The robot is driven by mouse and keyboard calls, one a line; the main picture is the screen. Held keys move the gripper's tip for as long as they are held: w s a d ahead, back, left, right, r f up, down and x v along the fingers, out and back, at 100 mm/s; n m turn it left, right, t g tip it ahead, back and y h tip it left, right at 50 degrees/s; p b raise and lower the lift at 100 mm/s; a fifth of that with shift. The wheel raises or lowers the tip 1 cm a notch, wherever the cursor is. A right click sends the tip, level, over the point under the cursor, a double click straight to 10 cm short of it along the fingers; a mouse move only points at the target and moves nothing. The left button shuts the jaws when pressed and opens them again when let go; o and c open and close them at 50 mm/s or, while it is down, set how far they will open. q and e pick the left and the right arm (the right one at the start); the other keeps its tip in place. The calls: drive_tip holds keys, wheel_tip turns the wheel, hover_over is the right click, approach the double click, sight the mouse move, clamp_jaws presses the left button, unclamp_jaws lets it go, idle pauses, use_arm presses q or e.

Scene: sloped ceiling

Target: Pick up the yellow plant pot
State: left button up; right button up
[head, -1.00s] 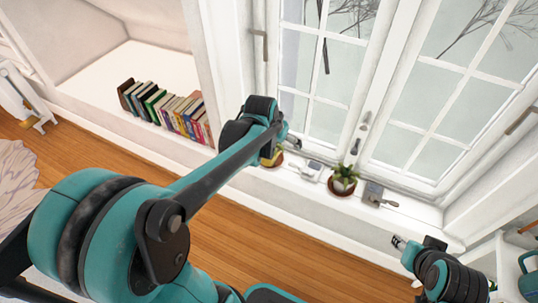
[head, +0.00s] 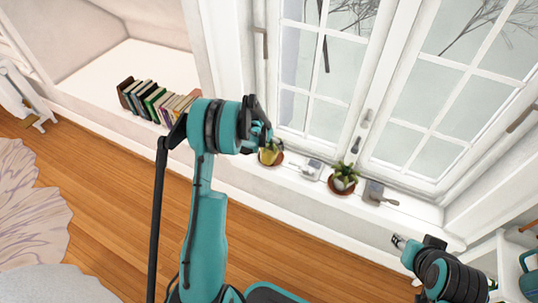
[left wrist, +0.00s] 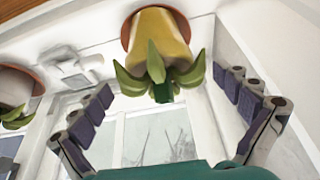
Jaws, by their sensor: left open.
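The yellow plant pot (head: 268,157) stands on the windowsill on a terracotta saucer, its green plant partly hidden by my left gripper (head: 264,133). In the left wrist view the yellow pot (left wrist: 160,38) appears upside down at the top centre, with its leaves (left wrist: 158,75) pointing down toward the palm. My left gripper (left wrist: 170,86) is open, one finger on each side of the plant, and the fingers look apart from the pot. My right gripper (head: 398,242) is at the lower right, away from the pot; its jaws are too small to judge.
On the sill (head: 420,213) to the right are a small white object (head: 311,168), a second potted plant (head: 344,179) and a grey object (head: 376,192). A row of books (head: 155,101) stands in the left alcove. The window (head: 330,90) is close behind the sill.

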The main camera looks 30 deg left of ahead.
sight(270, 146)
use_arm(q)
drive_tip(key=b+x, duration=0.2)
drive_tip(key=x, duration=0.3)
drive_tip(key=shift+r, duration=0.15)
drive_tip(key=shift+c, duration=0.3)
drive_tip(key=c, duration=1.7)
drive_tip(key=shift+r, duration=0.1)
